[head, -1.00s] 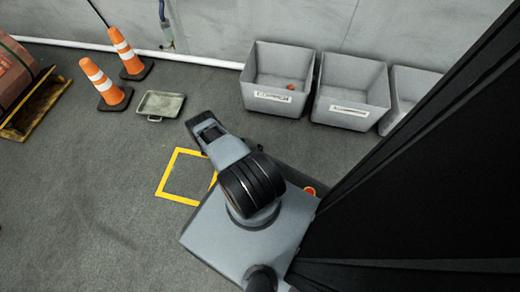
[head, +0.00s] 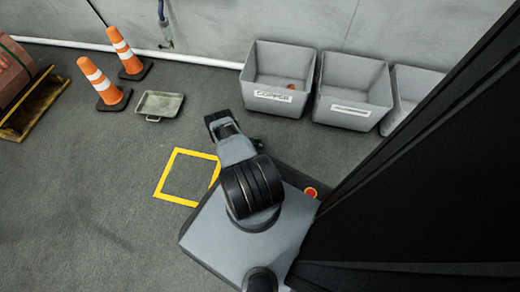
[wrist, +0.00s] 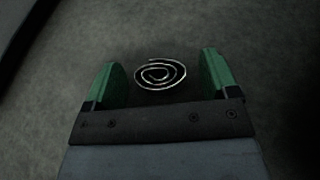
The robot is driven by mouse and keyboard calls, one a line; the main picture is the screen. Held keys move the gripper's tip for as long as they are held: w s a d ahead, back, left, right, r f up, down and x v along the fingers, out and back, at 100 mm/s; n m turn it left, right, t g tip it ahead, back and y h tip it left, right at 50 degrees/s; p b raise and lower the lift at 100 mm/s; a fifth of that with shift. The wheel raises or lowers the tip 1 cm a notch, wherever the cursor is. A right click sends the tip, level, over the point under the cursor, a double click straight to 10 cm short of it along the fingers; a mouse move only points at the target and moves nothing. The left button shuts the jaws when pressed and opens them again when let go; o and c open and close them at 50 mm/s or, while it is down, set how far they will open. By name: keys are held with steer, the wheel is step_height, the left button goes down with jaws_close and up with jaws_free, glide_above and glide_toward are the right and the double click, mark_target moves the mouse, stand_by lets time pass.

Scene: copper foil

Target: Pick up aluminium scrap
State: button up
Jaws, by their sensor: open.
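A silvery spiral of aluminium scrap (wrist: 160,73) lies on the dark floor in the wrist view. It sits between and just beyond the two green fingers of my gripper (wrist: 161,78). The fingers are open and wide apart, with a gap on each side of the spiral. Whether the fingertips are down at the floor beside it I cannot tell. In the head view my arm hides the spiral, and the gripper's fingers are mostly hidden too.
A bin labelled COPPER (head: 272,98) holds a small reddish piece. Another labelled bin (head: 350,112) stands beside it, its label unreadable. A shallow tray (head: 160,104), orange cones (head: 112,90) and a yellow floor square (head: 160,190) are to the left. Floor between is clear.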

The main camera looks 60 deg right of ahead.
steer(key=shift+c, duration=0.2)
steer(key=c, duration=1)
steer(key=shift+o, duration=0.2)
